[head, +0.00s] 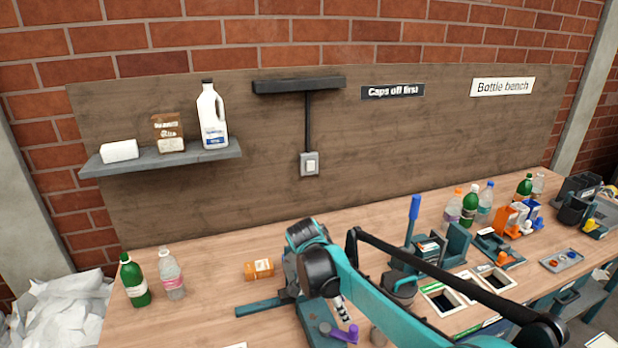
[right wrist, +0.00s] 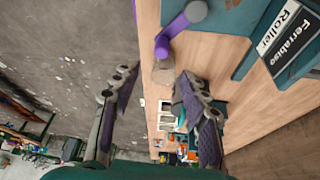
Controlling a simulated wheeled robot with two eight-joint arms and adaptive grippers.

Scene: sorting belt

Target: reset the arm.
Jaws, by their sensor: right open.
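My right gripper (right wrist: 156,82) is open in the right wrist view, its two fingers wide apart. No object is held between its fingers. Beyond the fingers are a purple handle (right wrist: 180,28) and a small grey-brown cylinder (right wrist: 163,72) on the bench. In the head view my right arm reaches in from the lower right, across the bench front; I cannot make out its fingertips there. My left gripper is in neither view.
A wooden bench (head: 190,310) carries a green bottle (head: 134,280), a clear bottle (head: 172,275) and an orange-brown box (head: 259,268) at left. The purple handle (head: 340,332) stands near the arm. Several bottles and stations crowd the right. A shelf (head: 165,159) hangs behind.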

